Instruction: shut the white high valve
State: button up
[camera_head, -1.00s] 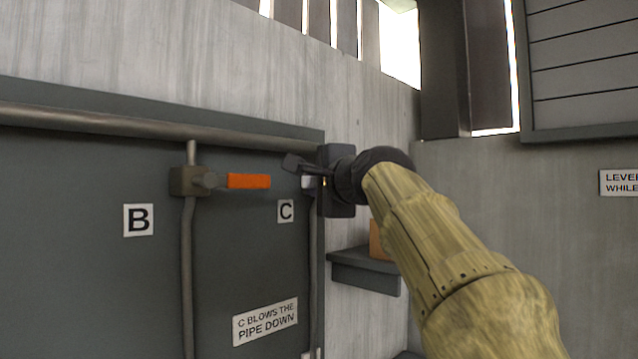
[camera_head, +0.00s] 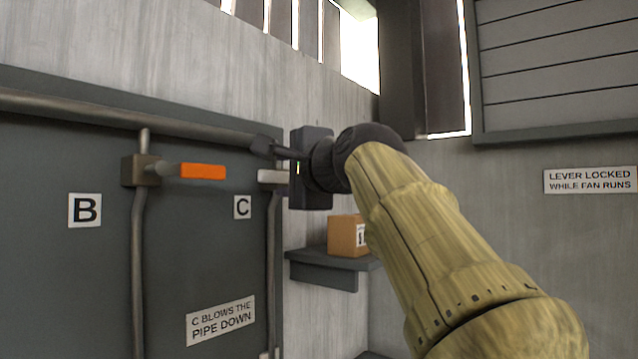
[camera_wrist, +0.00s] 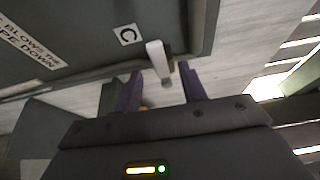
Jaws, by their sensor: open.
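The white valve handle (camera_head: 271,176) sits at the right edge of the dark panel, beside the C label (camera_head: 242,207). In the wrist view the white handle (camera_wrist: 158,60) points toward my gripper (camera_wrist: 160,84), lined up with the gap between the two purple fingers. The fingers are apart and nothing is held. I cannot tell whether either finger touches the handle. The valve body is mostly hidden in the head view.
A pipe (camera_head: 90,110) runs along the panel top. A small shelf (camera_head: 322,258) with a cardboard box (camera_head: 346,236) is below my gripper. A "lever locked" sign (camera_head: 590,180) hangs at right.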

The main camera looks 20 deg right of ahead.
jog(key=s+d+b, duration=0.1)
jog(key=s+b, duration=0.2)
jog(key=s, duration=0.8)
jog(key=shift+s, duration=0.15)
jog(key=w+f+n+g+b, duration=0.2)
jog(key=w+f, duration=0.3)
jog(key=f, duration=0.8)
jog(key=w+f+n+g+h+b, duration=0.1)
jog(key=w+f+n+g+b, duration=0.2)
jog(key=f, duration=1)
jog(key=w+f+n+g+b, duration=0.15)
jog(key=w+f, duration=0.45)
jog(key=f, duration=0.7)
jog(key=s+a+f+n+g+b, duration=0.1)
jog(key=s+a+f+n+g, duration=0.15)
jog(key=f, duration=0.95)
jog(key=s+a+f+n+g+b, duration=0.1)
jog(key=s+f+n+g, duration=0.15)
jog(key=f, duration=0.95)
jog(key=s+a+f+n+g+b, duration=0.2)
jog(key=s+f+n+g, duration=0.2)
jog(key=s+f, duration=0.8)
notch_tip(320, 180, down, 3)
jog(key=shift+s+f+n+h, duration=0.1)
jog(key=shift+s+n+h, duration=0.25)
jog(key=shift+n, duration=0.4)
